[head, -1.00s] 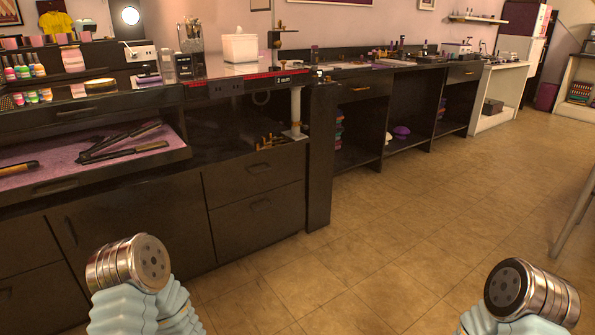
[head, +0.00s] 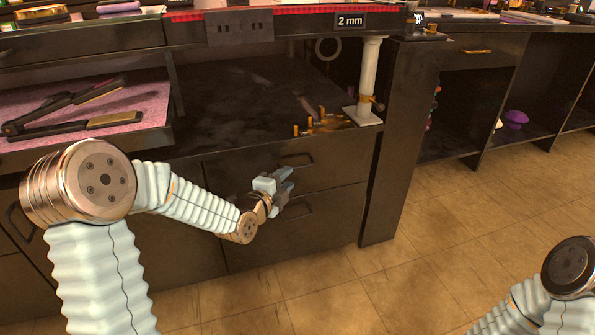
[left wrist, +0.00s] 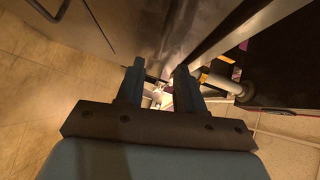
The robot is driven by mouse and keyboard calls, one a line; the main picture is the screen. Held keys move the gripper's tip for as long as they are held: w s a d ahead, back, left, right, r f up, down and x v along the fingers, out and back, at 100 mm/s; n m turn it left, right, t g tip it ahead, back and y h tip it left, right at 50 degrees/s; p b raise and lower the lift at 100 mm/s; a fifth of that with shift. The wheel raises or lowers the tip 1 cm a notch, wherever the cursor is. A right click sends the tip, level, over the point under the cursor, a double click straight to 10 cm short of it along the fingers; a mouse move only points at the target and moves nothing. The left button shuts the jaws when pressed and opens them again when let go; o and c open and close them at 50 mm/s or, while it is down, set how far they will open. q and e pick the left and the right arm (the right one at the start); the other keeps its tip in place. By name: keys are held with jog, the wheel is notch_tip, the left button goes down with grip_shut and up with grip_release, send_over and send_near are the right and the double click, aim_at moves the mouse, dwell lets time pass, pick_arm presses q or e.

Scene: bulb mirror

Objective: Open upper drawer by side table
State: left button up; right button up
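The upper drawer (head: 337,178) is a dark front with a bar handle (head: 296,160), below the open counter bay, and it looks closed. My left gripper (head: 287,181) is in front of the drawers, just below and left of the upper handle, with no visible contact. In the left wrist view its two dark fingers (left wrist: 160,68) stand apart, with a bright patch showing between them. The drawer handle cannot be made out there. My right arm shows at the lower right edge, but its gripper is out of view.
The lower drawer (head: 300,245) with its handle (head: 295,211) is just below. A tray (head: 155,138) with hair irons sticks out at the left. A white post (head: 369,78) stands on the bay's right side. Tan floor (head: 440,240) is open at right.

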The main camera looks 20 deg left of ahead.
aim_at(299, 168)
pick_arm(q)
jog(key=x, duration=0.7)
jog(key=shift+c, duration=0.3)
grip_shut()
